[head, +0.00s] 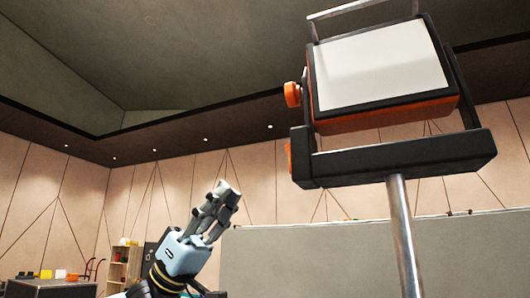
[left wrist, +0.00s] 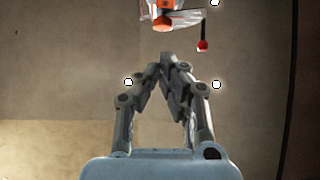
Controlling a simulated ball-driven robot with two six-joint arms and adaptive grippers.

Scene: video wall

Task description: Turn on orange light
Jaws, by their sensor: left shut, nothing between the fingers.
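The orange light (head: 383,70) is a floodlight with a pale panel, a black frame and orange housing, held in a black bracket on a metal pole (head: 403,235). An orange knob (head: 292,94) sticks out on its left side. My left gripper (head: 229,190) is below and left of the light, apart from it, pointing up, its fingers shut and empty. In the left wrist view the closed fingers (left wrist: 172,62) point toward an orange knob (left wrist: 162,22) and a red-tipped dark rod (left wrist: 203,45) at the top edge. My right gripper is not in view.
A long grey panel (head: 300,262) stands behind the pole. A wooden shelf (head: 122,264) and a dark case (head: 50,288) with small coloured items on it are at the far lower left. The air between my left gripper and the light looks clear.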

